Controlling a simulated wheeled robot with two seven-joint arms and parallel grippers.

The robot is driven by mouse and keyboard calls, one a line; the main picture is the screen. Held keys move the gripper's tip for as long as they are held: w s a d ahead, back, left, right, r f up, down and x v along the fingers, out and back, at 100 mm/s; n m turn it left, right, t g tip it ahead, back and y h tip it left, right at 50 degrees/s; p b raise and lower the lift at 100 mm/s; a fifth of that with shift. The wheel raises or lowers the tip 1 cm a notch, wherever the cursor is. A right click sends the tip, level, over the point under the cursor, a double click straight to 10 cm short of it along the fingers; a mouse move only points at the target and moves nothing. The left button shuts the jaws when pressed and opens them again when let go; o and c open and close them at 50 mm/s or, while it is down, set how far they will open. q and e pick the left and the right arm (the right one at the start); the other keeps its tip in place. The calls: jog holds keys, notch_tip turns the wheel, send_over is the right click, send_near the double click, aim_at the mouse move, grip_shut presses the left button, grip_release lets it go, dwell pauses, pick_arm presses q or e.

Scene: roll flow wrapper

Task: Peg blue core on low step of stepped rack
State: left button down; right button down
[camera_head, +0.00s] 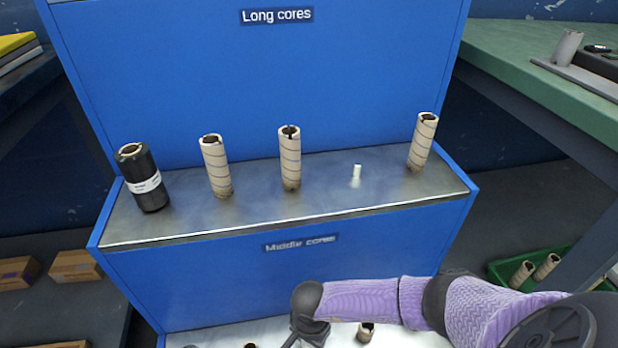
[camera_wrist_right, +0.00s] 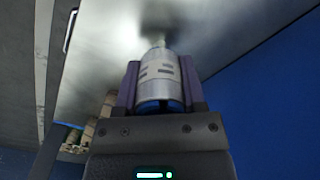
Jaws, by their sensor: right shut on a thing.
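My right gripper (camera_wrist_right: 159,88) is shut on a cylinder that I take for the blue core (camera_wrist_right: 158,70). It has a pale silver-grey wrap with dark marks, and blue shows at its end near the palm. In the head view my right gripper (camera_head: 309,334) is over the low step (camera_head: 425,334) of the stepped rack (camera_head: 230,282); the core is hidden there. In the wrist view a blurred, peg-like shape (camera_wrist_right: 157,38) lies just beyond the core's far end. I cannot tell whether they touch. My left gripper is not in view.
The step above holds a black-wrapped core (camera_head: 146,182), several brown cardboard cores (camera_head: 290,160) and a bare white peg (camera_head: 356,172). A brown core (camera_head: 366,331) stands on the low step, right of my gripper. A green crate (camera_head: 510,262) with cores is at right.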

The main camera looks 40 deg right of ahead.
jog(key=shift+f, duration=0.1)
dwell(0.3)
pick_arm(q)
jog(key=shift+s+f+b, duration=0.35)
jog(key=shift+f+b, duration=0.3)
jog(key=shift+b, duration=0.1)
pick_arm(e)
jog(key=shift+f, duration=0.95)
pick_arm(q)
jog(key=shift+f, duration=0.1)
pick_arm(e)
jog(key=shift+f, duration=0.15)
jog(key=shift+c, duration=0.2)
grip_release()
jog(key=shift+o, duration=0.2)
notch_tip(320, 180, up, 8)
jog(key=p, duration=0.6)
jog(key=shift+r, duration=0.2)
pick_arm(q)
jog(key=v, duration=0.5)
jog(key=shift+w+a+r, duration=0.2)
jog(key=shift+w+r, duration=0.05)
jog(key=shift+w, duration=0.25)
pick_arm(e)
jog(key=shift+f, duration=0.15)
